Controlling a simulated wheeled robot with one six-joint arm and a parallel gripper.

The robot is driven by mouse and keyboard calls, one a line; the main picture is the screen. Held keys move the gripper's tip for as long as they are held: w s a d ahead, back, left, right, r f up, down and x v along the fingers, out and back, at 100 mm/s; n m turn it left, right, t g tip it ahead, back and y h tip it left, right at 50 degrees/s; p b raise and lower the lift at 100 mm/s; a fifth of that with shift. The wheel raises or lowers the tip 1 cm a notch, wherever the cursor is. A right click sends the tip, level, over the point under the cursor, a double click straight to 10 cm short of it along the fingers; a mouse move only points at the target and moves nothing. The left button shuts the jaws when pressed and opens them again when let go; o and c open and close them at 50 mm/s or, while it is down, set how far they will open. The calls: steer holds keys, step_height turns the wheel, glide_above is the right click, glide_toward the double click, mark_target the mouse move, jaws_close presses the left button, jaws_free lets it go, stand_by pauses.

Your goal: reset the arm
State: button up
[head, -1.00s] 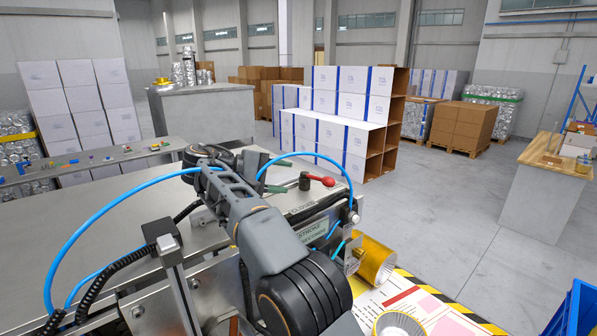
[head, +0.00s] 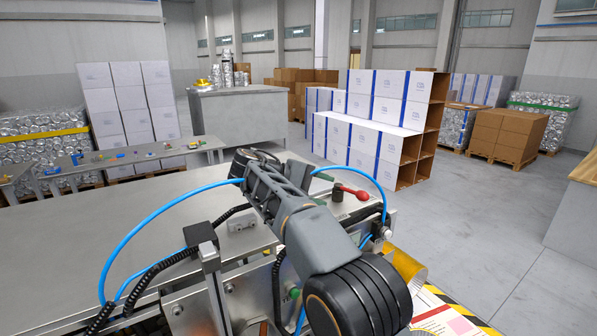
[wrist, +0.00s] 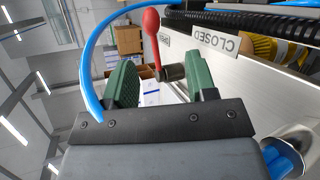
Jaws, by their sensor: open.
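My arm spans the middle of the head view, over the steel machine top (head: 110,240). In the wrist view my gripper (wrist: 162,85) has two green fingers standing wide apart, with nothing held between them. A red-handled lever (wrist: 151,22) with a dark metal base shows beyond the fingers, close to the right finger in the picture; whether they touch I cannot tell. In the head view the red lever (head: 355,192) sits on the machine just right of the green fingertips. My arm partly hides the machine front.
A blue hose (wrist: 84,65) arcs beside the gripper. A CLOSED plate (wrist: 208,40) and yellow ribbed pieces (wrist: 262,47) lie right of the lever. A gold cylinder (head: 406,267) is by the machine's right end. White boxes (head: 360,140) stand behind; the floor at right is open.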

steer(key=s+d+f+y+b, duration=0.2)
steer(key=s+d+f+y, duration=0.45)
steer(key=s+d, duration=0.35)
steer(key=s+f+m+t+y+b, duration=0.1)
steer(key=s+f+m+y, duration=0.4)
steer(key=s+f, duration=0.9)
steer(key=shift+d+t+y, duration=0.2)
steer(key=shift+t+y, duration=0.5)
steer(key=shift+y, duration=0.15)
steer(key=shift+s+a+f+m, duration=0.15)
steer(key=shift+s+f+m, duration=0.1)
steer(key=shift+f+m, duration=0.15)
